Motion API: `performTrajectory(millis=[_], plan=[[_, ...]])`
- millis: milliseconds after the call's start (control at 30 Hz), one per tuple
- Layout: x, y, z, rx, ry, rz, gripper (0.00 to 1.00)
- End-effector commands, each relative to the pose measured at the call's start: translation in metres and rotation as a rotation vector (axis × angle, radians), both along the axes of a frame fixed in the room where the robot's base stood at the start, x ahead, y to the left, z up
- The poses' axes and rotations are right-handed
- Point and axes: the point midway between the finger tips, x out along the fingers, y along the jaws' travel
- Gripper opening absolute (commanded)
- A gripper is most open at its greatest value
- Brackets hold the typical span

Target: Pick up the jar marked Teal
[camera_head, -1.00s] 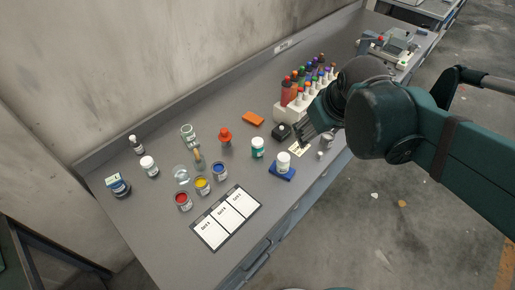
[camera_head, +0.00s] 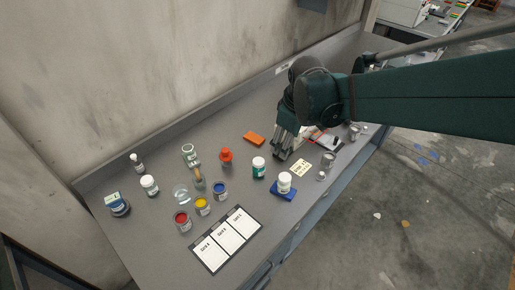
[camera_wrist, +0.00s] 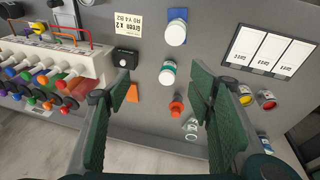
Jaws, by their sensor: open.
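A jar with a white lid and a teal band (camera_head: 258,168) stands upright on the grey bench; its label is too small to read. In the wrist view the jar (camera_wrist: 168,73) lies ahead between the finger tips. My gripper (camera_head: 283,152) is open and empty, fingers down, just right of and behind the jar in the head view and apart from it. Its two green fingers (camera_wrist: 161,70) are spread wide in the wrist view. A similar white-lidded jar (camera_head: 284,181) stands on a blue block (camera_head: 283,195), nearer the bench front.
An orange block (camera_head: 254,138) and a red-orange container (camera_head: 225,157) stand behind the jar. Open red, yellow and blue paint pots stand left, by a card with three white panels (camera_head: 226,239). A rack of coloured bottles (camera_wrist: 75,58) and a black box (camera_wrist: 126,57) are near my left finger.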

Motion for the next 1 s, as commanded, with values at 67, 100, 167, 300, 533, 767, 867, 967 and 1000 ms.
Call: performTrajectory(millis=[67, 100, 167, 300, 533, 767, 867, 967, 1000], plan=[[0.010, 0.007, -0.009, -0.010, 0.016, 0.040, 0.53], [0.014, 0.010, -0.013, -0.016, 0.023, 0.062, 0.53], [0.020, 0.014, -0.020, -0.024, 0.035, 0.092, 0.53], [0.033, 0.026, -0.037, -0.041, 0.062, 0.166, 0.53], [0.053, 0.044, -0.067, -0.067, 0.107, 0.287, 0.53], [0.070, 0.064, -0.101, -0.089, 0.152, 0.409, 0.53], [0.077, 0.072, -0.117, -0.097, 0.170, 0.461, 0.53], [0.083, 0.080, -0.132, -0.104, 0.189, 0.512, 0.53], [0.085, 0.083, -0.138, -0.106, 0.195, 0.531, 0.53]])
